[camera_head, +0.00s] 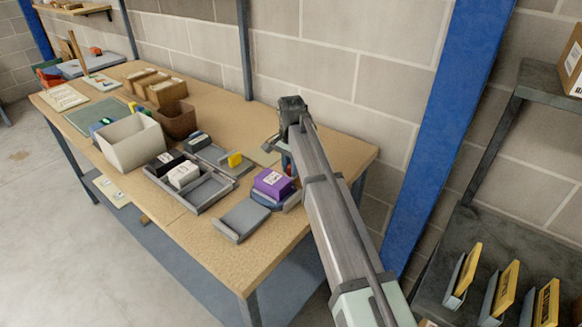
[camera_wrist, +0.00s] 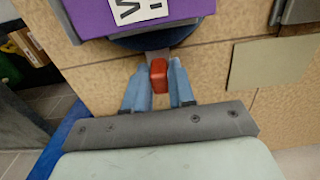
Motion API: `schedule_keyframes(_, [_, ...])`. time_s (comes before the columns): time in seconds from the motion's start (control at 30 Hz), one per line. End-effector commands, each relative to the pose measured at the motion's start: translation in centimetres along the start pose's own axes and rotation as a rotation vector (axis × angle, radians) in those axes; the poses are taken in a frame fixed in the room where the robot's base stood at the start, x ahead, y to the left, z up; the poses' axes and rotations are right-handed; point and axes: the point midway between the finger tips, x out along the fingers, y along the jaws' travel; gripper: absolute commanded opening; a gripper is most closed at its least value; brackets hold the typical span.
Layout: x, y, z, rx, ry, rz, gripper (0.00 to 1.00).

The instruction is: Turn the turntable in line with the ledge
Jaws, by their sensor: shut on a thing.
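The turntable is a dark blue round disc (camera_head: 265,201) near the right end of the wooden table. A purple box (camera_head: 273,183) with a white label sits on it. In the wrist view the disc's edge (camera_wrist: 178,36) shows under the purple box (camera_wrist: 95,20). A short grey arm (camera_wrist: 157,54) sticks out from the disc and carries a red knob (camera_wrist: 158,76). My gripper (camera_wrist: 159,82) is shut on the red knob, one blue finger on each side. A grey plate with a raised lip (camera_head: 242,220), possibly the ledge, lies beside the turntable.
A grey divided tray (camera_head: 207,197) with small boxes lies left of the turntable. A white bin (camera_head: 130,145) and a brown bin (camera_head: 178,121) stand farther back. A flat beige card (camera_wrist: 240,65) lies on the table. A blue post (camera_head: 440,130) stands at right.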

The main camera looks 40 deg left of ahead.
Motion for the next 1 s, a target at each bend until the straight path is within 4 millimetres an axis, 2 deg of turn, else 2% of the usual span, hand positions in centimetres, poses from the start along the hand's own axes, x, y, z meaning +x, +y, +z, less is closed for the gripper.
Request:
schedule_keyframes(0.37, [0.0,-0.9,0.0,-0.104,0.0,0.001,0.0])
schedule_keyframes(1.0, [-0.1,-3.6,0.7,-0.422,0.0,0.0,0.0])
